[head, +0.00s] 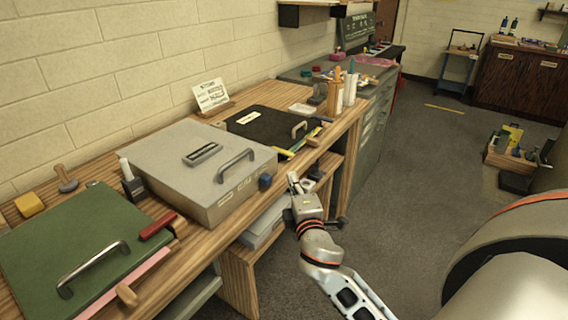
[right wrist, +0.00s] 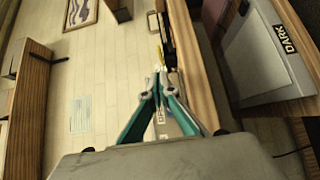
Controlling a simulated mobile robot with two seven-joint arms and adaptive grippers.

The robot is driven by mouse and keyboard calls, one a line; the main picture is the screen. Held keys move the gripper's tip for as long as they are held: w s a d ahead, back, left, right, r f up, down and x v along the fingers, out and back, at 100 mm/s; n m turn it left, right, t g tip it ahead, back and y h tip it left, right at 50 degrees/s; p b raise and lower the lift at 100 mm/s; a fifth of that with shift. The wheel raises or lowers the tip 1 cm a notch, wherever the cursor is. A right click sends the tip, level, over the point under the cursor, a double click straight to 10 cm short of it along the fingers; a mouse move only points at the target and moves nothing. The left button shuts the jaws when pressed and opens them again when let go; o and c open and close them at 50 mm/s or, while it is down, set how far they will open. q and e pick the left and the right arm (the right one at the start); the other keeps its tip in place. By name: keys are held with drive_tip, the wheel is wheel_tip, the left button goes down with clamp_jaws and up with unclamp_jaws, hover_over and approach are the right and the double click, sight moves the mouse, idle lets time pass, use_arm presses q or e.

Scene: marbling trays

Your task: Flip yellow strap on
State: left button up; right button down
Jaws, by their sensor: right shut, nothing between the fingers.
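A yellow strap (head: 303,141) lies along the front edge of the black-lidded tray (head: 258,121) on the wooden bench. A small yellow piece in the right wrist view (right wrist: 170,58), just beyond the fingertips, may be the same strap. My right gripper (head: 293,181) is in front of the bench edge, below and nearer than the strap. In the right wrist view its teal fingers (right wrist: 160,78) are together with nothing between them. They look apart from the strap, though the exact gap is unclear. My left gripper is not in view.
A grey lidded box (head: 165,152) and a green-lidded tray (head: 60,235) with a handle stand left on the bench (head: 190,260). Bottles (head: 349,88) stand behind the black tray. A grey box labelled DARK (right wrist: 255,60) sits at right in the wrist view.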

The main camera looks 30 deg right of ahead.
approach(283, 153)
drive_tip(key=x, duration=0.4)
drive_tip(key=shift+x, duration=0.9)
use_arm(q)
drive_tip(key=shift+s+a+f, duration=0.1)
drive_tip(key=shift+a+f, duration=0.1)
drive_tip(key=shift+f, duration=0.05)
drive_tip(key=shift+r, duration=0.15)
use_arm(e)
drive_tip(key=shift+d, duration=0.1)
